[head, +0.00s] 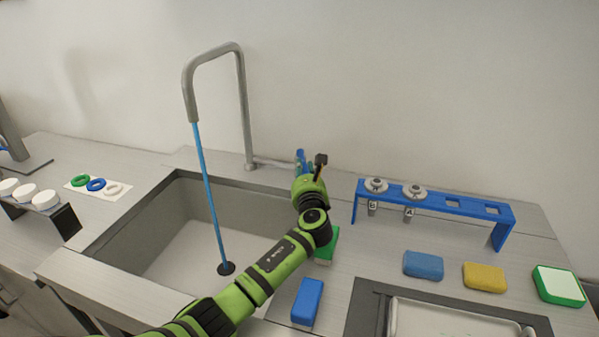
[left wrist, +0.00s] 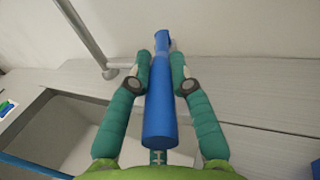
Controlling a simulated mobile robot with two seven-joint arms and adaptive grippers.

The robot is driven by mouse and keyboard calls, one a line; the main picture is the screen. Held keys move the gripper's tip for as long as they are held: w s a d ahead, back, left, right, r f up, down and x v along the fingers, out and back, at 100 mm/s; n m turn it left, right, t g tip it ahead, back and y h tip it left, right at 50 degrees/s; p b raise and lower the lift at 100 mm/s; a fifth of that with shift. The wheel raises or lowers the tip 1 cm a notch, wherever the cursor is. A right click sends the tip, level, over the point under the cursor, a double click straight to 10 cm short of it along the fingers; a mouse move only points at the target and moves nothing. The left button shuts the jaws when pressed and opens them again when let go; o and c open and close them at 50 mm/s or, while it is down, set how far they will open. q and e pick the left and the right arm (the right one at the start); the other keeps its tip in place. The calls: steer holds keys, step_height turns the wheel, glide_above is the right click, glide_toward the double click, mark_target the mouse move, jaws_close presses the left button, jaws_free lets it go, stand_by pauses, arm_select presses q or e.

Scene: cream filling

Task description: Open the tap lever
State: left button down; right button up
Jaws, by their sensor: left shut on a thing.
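The grey gooseneck tap (head: 244,105) stands behind the sink, and a blue stream (head: 206,180) runs from its spout to the drain. Its blue lever (head: 300,158) is at the end of a short side pipe, partly hidden by my gripper. In the left wrist view the lever (left wrist: 160,122) is a blue cylinder between the two teal fingers. My left gripper (left wrist: 160,74) is shut on the lever, with a fingertip on each side of it. It also shows in the head view (head: 304,168), reaching over the counter right of the sink. My right gripper is not in view.
The sink (head: 120,215) is at left. A blue rack (head: 445,200) with two labelled nozzles stands right of my gripper. Blue (head: 423,265), yellow (head: 484,277) and green sponges (head: 558,285) lie in front of it, beside a tray. Coloured rings (head: 96,184) lie left.

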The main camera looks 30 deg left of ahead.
mark_target(305, 166)
arm_select(q)
steer(key=shift+f, duration=0.15)
steer(key=c, duration=1.1)
jaws_free()
steer(key=shift+r, duration=0.25)
step_height(305, 166, up, 9)
steer(key=shift+r, duration=0.3)
